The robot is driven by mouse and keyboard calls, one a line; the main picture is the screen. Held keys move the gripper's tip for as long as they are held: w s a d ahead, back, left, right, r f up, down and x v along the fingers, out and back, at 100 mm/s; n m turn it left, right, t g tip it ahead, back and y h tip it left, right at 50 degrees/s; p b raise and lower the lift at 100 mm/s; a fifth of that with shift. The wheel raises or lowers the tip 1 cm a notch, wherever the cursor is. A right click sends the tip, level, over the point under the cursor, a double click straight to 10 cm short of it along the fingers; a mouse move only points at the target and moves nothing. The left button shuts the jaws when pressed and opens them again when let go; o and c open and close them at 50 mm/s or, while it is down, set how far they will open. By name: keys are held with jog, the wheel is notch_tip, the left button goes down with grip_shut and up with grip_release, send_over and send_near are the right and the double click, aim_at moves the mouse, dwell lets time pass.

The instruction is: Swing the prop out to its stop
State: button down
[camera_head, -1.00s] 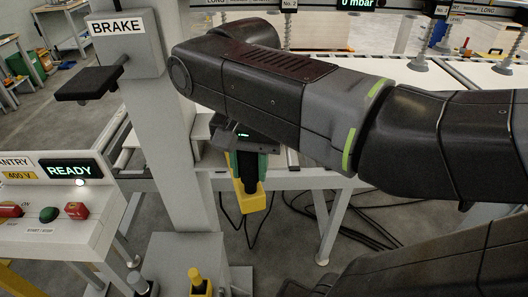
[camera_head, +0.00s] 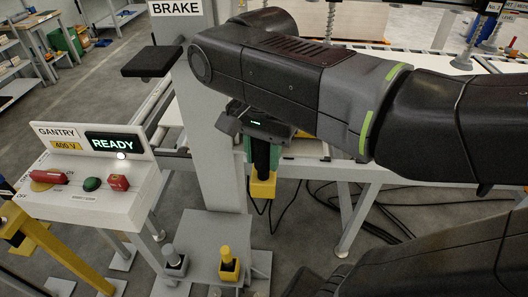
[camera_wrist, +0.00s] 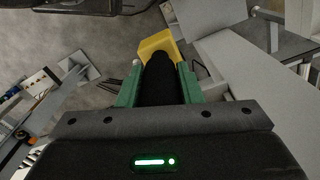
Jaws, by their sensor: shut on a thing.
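The prop shows as a black grip (camera_wrist: 160,85) with a yellow block (camera_wrist: 158,45) at its far end in the wrist view. My gripper (camera_wrist: 160,75) has green fingers on both sides of the black grip and is shut on it. In the head view, my gripper (camera_head: 262,155) hangs under my arm, just right of the grey column, with the yellow block (camera_head: 263,187) below it. My arm hides the prop's upper part, and I cannot see its pivot or stop.
The grey column (camera_head: 215,150) carries a BRAKE box with a black lever (camera_head: 151,62). A control console (camera_head: 85,185) reading READY stands left. A grey peg (camera_head: 173,261) and a yellow peg (camera_head: 228,264) stand at the column's foot. A conveyor frame (camera_head: 340,172) lies behind.

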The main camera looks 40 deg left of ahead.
jog(key=c, duration=1.4)
grip_release()
jog(key=shift+a+r, duration=0.1)
jog(key=shift+a, duration=0.05)
jog(key=o, duration=0.4)
jog(key=shift+w+a, duration=0.1)
jog(key=shift+a, duration=0.05)
notch_tip(320, 180, up, 14)
jog(key=shift+f+b, duration=0.15)
jog(key=shift+b, duration=0.15)
jog(key=shift+f, duration=0.1)
notch_tip(320, 180, down, 14)
jog(key=shift+r, duration=0.15)
